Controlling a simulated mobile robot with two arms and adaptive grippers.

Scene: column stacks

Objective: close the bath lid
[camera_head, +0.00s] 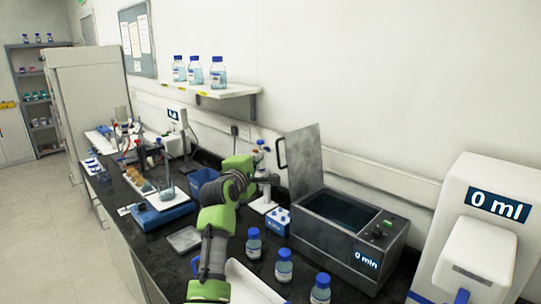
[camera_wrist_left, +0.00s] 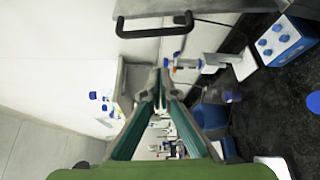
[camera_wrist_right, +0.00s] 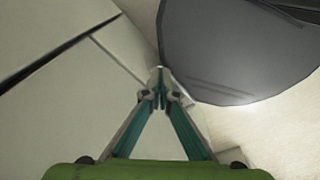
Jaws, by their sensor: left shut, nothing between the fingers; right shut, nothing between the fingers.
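The bath (camera_head: 335,243) is a dark grey box with an open basin and a "0 min" display. Its grey lid (camera_head: 305,160) stands raised, nearly upright, with a black handle (camera_head: 281,152) on its left edge. My left gripper (camera_head: 268,178) is left of the lid, below the handle in the picture, and looks apart from both. In the left wrist view the left gripper (camera_wrist_left: 160,85) is shut and empty, and the handle (camera_wrist_left: 155,28) shows beyond its fingertips. My right gripper (camera_wrist_right: 159,82) is shut and empty in its wrist view. The head view does not show it.
Blue-capped bottles (camera_head: 284,266) stand before the bath. A white "0 ml" dispenser (camera_head: 490,215) stands at right. A wall shelf (camera_head: 215,91) with bottles hangs above. The floor (camera_head: 50,230) at left is clear.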

